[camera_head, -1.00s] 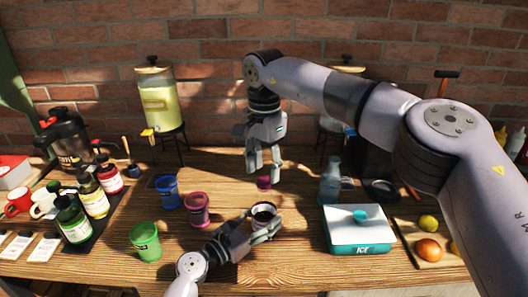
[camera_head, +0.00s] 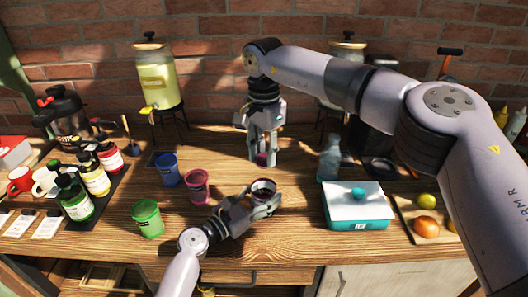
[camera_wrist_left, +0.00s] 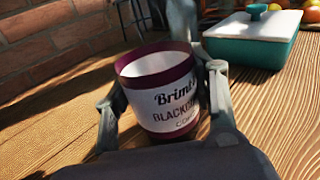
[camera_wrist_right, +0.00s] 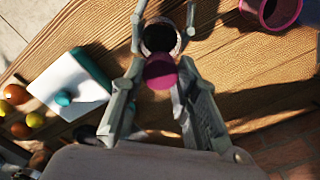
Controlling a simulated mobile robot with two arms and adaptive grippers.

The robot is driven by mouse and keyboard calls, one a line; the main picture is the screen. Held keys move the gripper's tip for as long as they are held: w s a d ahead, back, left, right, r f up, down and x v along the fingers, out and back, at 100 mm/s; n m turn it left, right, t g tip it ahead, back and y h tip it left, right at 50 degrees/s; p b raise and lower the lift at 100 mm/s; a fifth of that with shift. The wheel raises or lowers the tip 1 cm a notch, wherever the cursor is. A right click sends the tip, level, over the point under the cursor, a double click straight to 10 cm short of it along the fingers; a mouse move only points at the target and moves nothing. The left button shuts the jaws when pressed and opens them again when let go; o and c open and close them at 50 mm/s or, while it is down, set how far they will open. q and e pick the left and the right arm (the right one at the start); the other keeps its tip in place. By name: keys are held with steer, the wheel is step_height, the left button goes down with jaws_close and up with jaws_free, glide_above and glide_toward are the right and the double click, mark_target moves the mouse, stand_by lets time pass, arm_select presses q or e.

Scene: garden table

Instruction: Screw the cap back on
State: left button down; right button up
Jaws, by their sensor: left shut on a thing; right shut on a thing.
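An open jar (camera_head: 263,190) with maroon bands and a white blackcurrant label stands upright on the table. My left gripper (camera_head: 266,200) is shut around its sides. The jar (camera_wrist_left: 165,95) fills the middle of the left wrist view, its mouth uncovered. The magenta cap (camera_head: 262,160) is just behind the jar, at table level. My right gripper (camera_head: 262,157) points down from above and is shut on the cap. The right wrist view shows the cap (camera_wrist_right: 160,72) between the fingers, with the jar (camera_wrist_right: 160,38) close by.
A pink cup (camera_head: 197,186), a blue cup (camera_head: 167,169) and a green cup (camera_head: 147,218) stand left of the jar. A teal box with white lid (camera_head: 357,205) is to the right. A clear bottle (camera_head: 329,158) stands right of my right gripper.

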jaws_close()
steer(key=m, duration=1.2)
steer(key=shift+m, duration=0.4)
steer(key=m, duration=0.5)
steer(key=shift+m, duration=0.3)
steer(key=m, duration=0.7)
steer(key=o, duration=0.8)
jaws_free()
steer(key=shift+o, duration=0.2)
